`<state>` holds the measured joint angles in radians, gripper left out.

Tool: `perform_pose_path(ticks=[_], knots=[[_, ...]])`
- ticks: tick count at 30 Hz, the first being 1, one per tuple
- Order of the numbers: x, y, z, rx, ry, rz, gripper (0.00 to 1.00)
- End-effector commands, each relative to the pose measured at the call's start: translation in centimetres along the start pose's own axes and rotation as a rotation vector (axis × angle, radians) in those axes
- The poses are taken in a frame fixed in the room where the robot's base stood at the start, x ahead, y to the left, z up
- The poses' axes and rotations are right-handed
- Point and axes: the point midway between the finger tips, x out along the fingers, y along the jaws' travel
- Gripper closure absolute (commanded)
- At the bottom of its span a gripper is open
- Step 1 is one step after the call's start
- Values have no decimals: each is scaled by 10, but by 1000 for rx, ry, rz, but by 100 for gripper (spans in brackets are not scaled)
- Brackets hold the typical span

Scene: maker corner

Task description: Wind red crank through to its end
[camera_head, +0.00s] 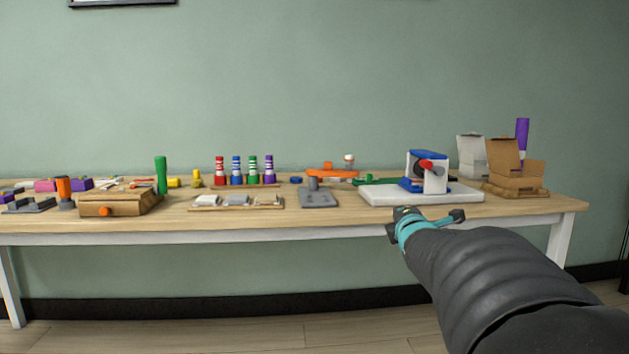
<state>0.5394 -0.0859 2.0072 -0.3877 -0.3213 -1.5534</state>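The red crank (427,164) is on the front of a blue and white boxy device (443,180), with a dark round part beside the red. The device stands upright on a white base board (376,194) towards the right of the table. My gripper (432,214) is at the table's front edge, below and in front of the crank, apart from it. Its dark fingers look spread, with nothing seen between them. My arm comes in from the lower right. The crank's exact angle is too small to tell.
The wooden table (330,220) holds a grey plate (318,199), a wooden box (110,205) and several coloured bottles at left and middle. Open cardboard boxes (508,165) with a purple bottle (522,135) stand right of the device. The space above the table is clear.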

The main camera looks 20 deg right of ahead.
Motion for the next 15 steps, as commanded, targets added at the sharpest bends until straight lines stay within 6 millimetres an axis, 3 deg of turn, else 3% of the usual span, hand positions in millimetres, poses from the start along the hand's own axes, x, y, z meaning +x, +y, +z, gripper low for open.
perform_pose_path(ticks=[1, 6, 15], knots=[[16, -7, 16, -99, -23, 41, 100], [41, -6, 50, -364, -79, 157, 100], [61, -1, 62, -479, -104, 205, 100]])
